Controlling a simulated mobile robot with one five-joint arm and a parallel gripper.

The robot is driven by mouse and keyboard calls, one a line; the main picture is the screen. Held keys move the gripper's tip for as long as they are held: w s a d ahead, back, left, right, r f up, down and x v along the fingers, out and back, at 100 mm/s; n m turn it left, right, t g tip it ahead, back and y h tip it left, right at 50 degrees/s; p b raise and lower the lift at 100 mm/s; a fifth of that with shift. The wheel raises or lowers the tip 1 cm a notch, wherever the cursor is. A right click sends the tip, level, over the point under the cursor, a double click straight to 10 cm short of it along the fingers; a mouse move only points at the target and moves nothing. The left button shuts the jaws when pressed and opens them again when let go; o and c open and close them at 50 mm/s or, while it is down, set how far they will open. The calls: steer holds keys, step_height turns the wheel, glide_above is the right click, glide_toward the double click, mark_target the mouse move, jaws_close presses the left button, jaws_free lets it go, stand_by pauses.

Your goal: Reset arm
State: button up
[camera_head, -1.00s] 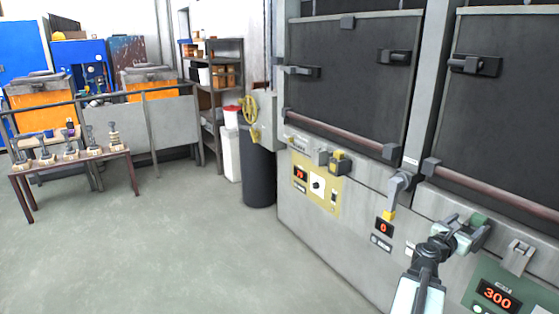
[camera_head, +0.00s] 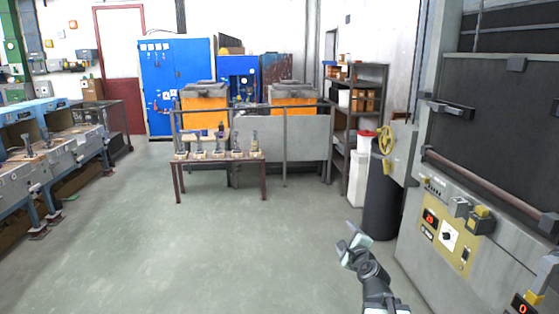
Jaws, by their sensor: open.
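My gripper (camera_head: 352,238) is at the lower right of the head view, at the end of my dark arm. It is open and empty, held over the bare floor and apart from everything around it. The grey furnace cabinet (camera_head: 455,225) stands to its right, with a yellow control panel (camera_head: 447,236) that has a small red display and a dark knob. Part of the cabinet is cut off by the right edge of the picture.
A low table (camera_head: 216,158) with several small tools stands ahead, before a railing and two orange bins (camera_head: 204,108). A dark drum (camera_head: 381,202) and shelf (camera_head: 366,95) are at the right. Grey workbenches (camera_head: 50,160) line the left. The floor (camera_head: 170,250) between is clear.

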steer(key=s+a+f+n+g+y+p, duration=0.1)
steer(key=s+a+f+n+g+y, duration=0.1)
steer(key=s+a+f+n+g, duration=0.35)
steer(key=s+a+f+n+g+y, duration=0.1)
steer(key=s+a+f+n+g, duration=0.2)
steer(key=a+f+n, duration=0.55)
steer(key=s+d+f+n+g+h, duration=0.1)
steer(key=s+d+f+n+g, duration=0.1)
steer(key=s, duration=0.5)
steer(key=s+d+f+n+g+h, duration=0.2)
steer(key=s+d+n+g, duration=0.1)
steer(key=s+n+g, duration=0.2)
steer(key=shift+s+n+h, duration=0.3)
steer(key=shift+s+n, duration=0.7)
steer(key=shift+s, duration=0.1)
